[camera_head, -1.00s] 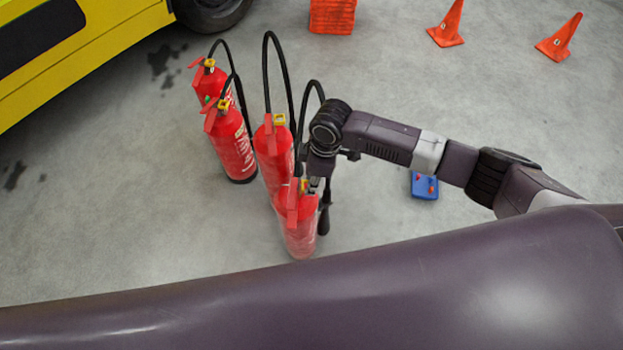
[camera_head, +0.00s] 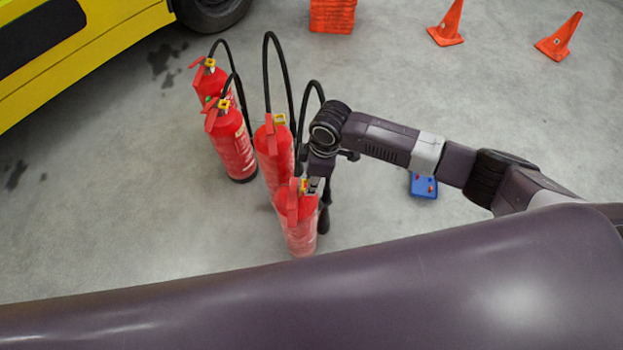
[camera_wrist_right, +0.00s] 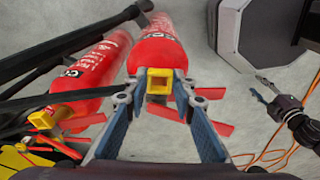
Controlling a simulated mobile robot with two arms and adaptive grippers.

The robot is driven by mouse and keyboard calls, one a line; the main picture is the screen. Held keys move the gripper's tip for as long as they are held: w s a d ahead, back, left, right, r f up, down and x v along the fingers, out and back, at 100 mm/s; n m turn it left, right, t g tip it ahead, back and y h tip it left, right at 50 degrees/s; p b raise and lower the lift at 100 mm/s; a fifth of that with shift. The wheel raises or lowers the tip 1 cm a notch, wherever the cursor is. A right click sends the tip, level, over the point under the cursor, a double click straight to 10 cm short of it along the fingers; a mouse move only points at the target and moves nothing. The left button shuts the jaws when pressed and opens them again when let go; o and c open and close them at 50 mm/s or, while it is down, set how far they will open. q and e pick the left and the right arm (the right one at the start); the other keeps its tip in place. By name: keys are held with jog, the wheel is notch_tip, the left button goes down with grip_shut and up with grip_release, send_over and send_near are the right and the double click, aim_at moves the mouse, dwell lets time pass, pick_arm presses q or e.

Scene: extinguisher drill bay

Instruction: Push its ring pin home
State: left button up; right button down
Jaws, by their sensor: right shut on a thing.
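The nearest red extinguisher (camera_head: 299,235) stands upright at the front of a cluster in the head view. It also shows in the right wrist view (camera_wrist_right: 158,52), with red lever parts beside its top. Its yellow ring pin (camera_wrist_right: 160,80) sits between the blue fingers of my right gripper (camera_wrist_right: 157,91), which is shut on it. In the head view the right gripper (camera_head: 316,184) is at the extinguisher's top; the pin's shaft and hole are hidden. My left gripper (camera_wrist_right: 259,86) shows at the right of the wrist view, jaws apart, touching nothing visible.
Another extinguisher (camera_head: 273,155) stands close behind, with two more (camera_head: 235,150) to the left. Black hoses (camera_head: 282,75) arch above them. Orange cones (camera_head: 447,25) and a yellow vehicle (camera_head: 90,45) are farther back. Concrete floor left is clear.

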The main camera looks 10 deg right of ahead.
jog(key=c, duration=1.5)
grip_release()
jog(key=shift+c, duration=0.2)
